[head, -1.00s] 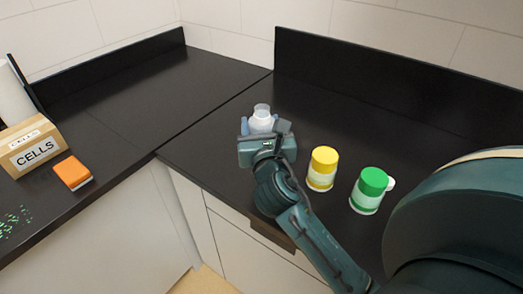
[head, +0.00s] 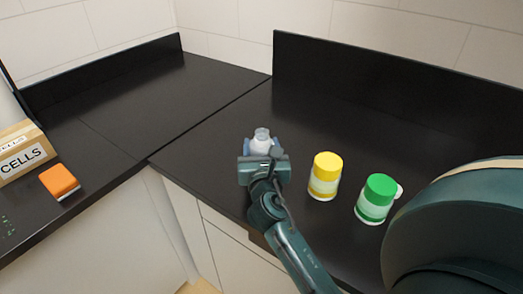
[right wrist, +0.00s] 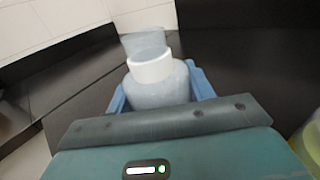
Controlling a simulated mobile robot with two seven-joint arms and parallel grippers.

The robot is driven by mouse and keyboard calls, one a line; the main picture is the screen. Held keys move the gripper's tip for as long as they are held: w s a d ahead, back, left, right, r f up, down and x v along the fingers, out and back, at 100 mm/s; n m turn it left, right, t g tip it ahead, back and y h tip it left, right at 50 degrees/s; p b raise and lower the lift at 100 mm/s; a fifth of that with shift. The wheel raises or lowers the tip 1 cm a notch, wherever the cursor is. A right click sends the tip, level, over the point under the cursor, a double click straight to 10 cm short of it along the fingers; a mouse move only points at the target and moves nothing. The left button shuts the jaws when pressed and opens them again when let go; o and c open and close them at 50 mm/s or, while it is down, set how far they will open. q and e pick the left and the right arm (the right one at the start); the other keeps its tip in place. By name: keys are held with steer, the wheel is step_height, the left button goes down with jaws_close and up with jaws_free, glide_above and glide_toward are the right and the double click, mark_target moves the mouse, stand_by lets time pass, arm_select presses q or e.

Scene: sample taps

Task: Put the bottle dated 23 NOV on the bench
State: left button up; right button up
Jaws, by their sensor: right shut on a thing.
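A pale, translucent bottle with a white neck ring (head: 262,136) is held upright in my right gripper (head: 262,147) over the bench (head: 215,150), near its front edge. In the right wrist view the same bottle (right wrist: 158,88) sits between the two blue fingers of the gripper. I cannot tell whether its base touches the bench. No date can be read on it. My left gripper is not in view.
A yellow-capped jar (head: 325,177) and a green-capped jar (head: 376,199) stand right of the gripper. At the far left are a box marked CELLS (head: 24,158) and an orange block (head: 60,181). The bench behind the bottle is clear.

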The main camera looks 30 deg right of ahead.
steer(key=shift+f, duration=0.15)
steer(key=o, duration=1.1)
